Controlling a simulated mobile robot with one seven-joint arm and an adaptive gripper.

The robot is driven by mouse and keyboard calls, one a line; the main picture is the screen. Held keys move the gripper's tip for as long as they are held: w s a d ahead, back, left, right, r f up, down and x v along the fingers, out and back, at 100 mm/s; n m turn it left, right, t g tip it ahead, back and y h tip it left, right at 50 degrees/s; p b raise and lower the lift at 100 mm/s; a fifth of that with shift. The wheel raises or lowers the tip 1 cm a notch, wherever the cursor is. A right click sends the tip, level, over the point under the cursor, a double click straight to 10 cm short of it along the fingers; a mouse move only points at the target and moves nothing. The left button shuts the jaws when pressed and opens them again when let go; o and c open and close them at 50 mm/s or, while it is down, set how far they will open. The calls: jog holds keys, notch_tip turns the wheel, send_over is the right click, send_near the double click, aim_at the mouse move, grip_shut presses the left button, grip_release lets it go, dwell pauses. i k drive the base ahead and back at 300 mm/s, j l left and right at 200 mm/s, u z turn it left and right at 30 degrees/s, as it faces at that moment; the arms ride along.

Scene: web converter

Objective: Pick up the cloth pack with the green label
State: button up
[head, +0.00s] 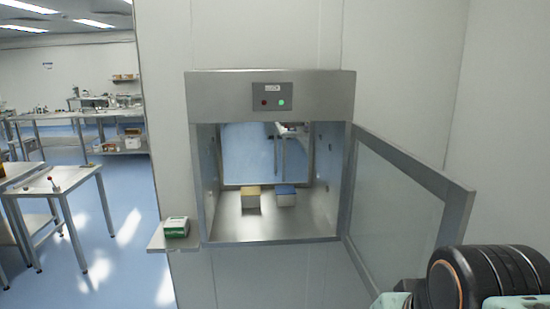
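A small pack with a green and white label (176,227) lies on a small ledge (158,243) at the lower left of the pass-through cabinet. It looks like the cloth pack with the green label, but its print is too small to read. Part of my arm shows at the bottom right corner, far from the pack. My gripper's fingers are not in view.
The steel pass-through cabinet (228,88) holds a yellow-topped pack (250,196) and a blue-topped pack (286,195). Its glass door (397,205) stands open to the right. Work tables (52,188) stand in the room at left, with clear blue floor (135,215) between.

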aim_at(174, 227)
jog(key=i+j+z, duration=0.15)
jog(key=j, duration=0.65)
jog(key=i+j+z, duration=0.2)
jog(key=j, duration=0.65)
jog(key=i+j+z, duration=0.15)
jog(key=j, duration=0.65)
jog(key=j+z, duration=0.2)
jog(key=j, duration=0.65)
